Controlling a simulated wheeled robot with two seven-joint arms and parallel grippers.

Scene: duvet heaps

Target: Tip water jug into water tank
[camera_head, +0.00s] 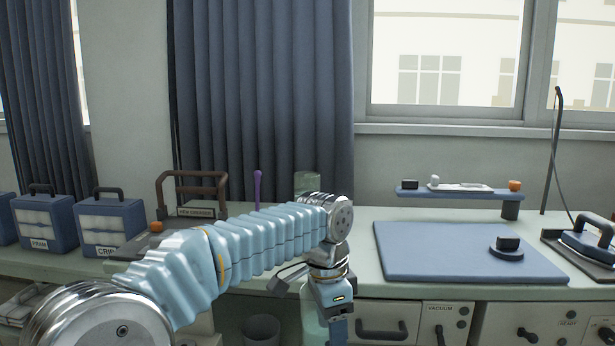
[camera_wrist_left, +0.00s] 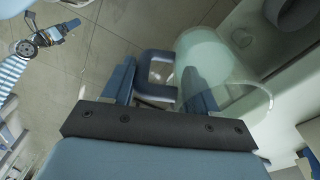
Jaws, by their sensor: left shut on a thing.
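My left gripper (camera_head: 338,335) hangs at the counter's front edge in the head view, its fingertips cut off by the frame. A pale green clear vessel (camera_head: 307,182), perhaps the water tank, stands at the back of the counter, mostly hidden by my arm. What seems to be my right gripper (camera_wrist_left: 58,30) shows small at upper left in the wrist view.
The counter holds a wooden-handled carrier (camera_head: 192,190), a purple upright stick (camera_head: 257,188), a blue pad (camera_head: 440,250) with a dark knob piece, and a raised blue shelf (camera_head: 458,193). Blue labelled boxes (camera_head: 108,220) stand at left. Drawers (camera_head: 380,325) front the counter.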

